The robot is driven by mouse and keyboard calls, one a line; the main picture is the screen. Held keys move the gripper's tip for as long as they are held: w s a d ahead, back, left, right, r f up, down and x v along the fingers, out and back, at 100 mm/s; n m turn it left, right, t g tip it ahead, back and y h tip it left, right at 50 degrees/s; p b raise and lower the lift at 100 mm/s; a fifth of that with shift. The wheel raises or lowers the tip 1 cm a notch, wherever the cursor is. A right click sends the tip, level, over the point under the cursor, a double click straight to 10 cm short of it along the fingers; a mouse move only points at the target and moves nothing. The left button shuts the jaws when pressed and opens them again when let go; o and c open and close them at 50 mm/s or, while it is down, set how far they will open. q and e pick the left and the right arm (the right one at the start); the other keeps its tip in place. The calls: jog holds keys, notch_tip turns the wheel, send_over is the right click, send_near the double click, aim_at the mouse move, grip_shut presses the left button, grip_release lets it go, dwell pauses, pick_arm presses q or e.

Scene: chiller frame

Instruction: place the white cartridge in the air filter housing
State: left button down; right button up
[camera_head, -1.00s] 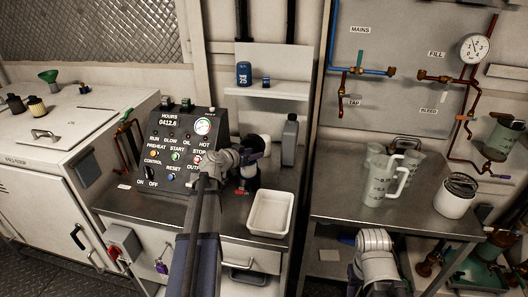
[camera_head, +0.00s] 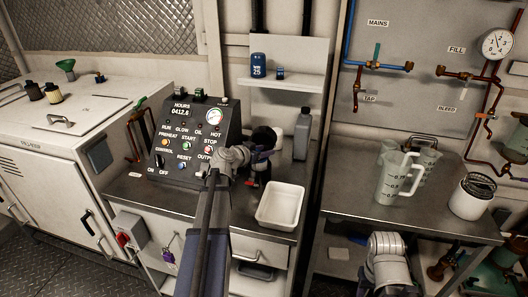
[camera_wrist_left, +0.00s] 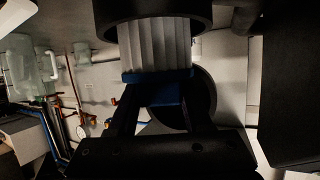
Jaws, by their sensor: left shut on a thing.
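The white cartridge (camera_wrist_left: 157,45) shows in the left wrist view as white pleats with a blue end cap (camera_wrist_left: 158,75). My left gripper (camera_wrist_left: 160,100) is shut on its blue end. The far end of the pleats passes into a black round rim (camera_wrist_left: 150,14), which looks like the air filter housing; how deep it sits is hidden. In the head view my left gripper (camera_head: 258,160) is beside the dark housing (camera_head: 267,138) on the bench, and the cartridge cannot be made out there. My right gripper is not in view.
A control panel (camera_head: 192,143) stands left of my left gripper. An empty white tray (camera_head: 281,222) lies in front on the bench, and a grey bottle (camera_head: 302,135) stands to the right. A shelf (camera_head: 281,84) is above. Jugs (camera_head: 399,178) stand on the right bench.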

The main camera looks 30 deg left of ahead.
pick_arm(q)
jog(key=shift+c, duration=1.7)
grip_release()
jog(key=shift+s+d+f, duration=0.1)
jog(key=shift+d+f, duration=0.05)
jog(key=shift+r+p, duration=0.3)
jog(key=shift+p, duration=0.1)
jog(key=shift+a+r+p, duration=0.25)
jog(key=shift+r+p, duration=0.25)
jog(key=shift+p, duration=0.05)
jog(key=p+v, duration=0.4)
jog(key=v, duration=0.7)
jog(key=shift+s, duration=0.3)
jog(key=shift+d, duration=0.1)
